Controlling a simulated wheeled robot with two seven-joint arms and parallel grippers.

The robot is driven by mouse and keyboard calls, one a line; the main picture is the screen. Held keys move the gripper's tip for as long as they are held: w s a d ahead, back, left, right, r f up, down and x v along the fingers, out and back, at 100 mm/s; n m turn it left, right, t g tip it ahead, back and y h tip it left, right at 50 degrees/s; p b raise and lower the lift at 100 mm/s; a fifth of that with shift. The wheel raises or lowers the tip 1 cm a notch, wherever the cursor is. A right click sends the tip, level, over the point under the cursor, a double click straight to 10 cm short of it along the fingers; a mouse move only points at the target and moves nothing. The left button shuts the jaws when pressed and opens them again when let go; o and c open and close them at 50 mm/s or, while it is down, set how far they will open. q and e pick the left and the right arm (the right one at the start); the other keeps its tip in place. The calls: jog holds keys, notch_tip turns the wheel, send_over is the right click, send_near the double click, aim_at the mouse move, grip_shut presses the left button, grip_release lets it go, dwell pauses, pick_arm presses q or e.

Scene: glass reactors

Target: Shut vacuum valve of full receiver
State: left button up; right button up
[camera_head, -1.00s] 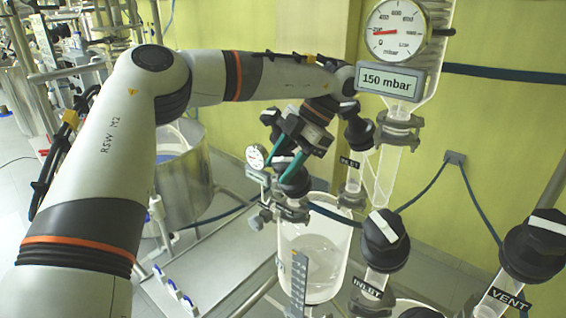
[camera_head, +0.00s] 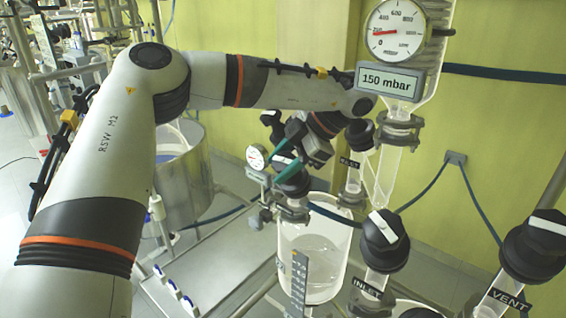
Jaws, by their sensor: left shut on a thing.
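My left gripper (camera_head: 288,168) has green fingers and reaches in from the upper left. Its fingers are shut on a black valve knob (camera_head: 294,183) on top of a glass receiver (camera_head: 311,262). The gripper and wrist hide most of that knob. The receiver holds clear liquid in its lower part and has a scale strip on its front. A small round gauge (camera_head: 257,156) stands just left of the knob. My right gripper is not in view.
A large gauge (camera_head: 396,30) above a "150 mbar" plate (camera_head: 389,82) hangs at the upper right. Black-knobbed valves marked INLET (camera_head: 385,240) and VENT (camera_head: 533,246) stand in front. A steel vessel (camera_head: 183,170) is behind my arm.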

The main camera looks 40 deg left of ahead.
pick_arm(q)
jog(key=shift+f, duration=0.3)
jog(key=o, duration=0.8)
jog(key=shift+s, duration=0.1)
jog(key=shift+c, duration=0.2)
jog(key=shift+o, duration=1.2)
jog(key=shift+r, duration=0.15)
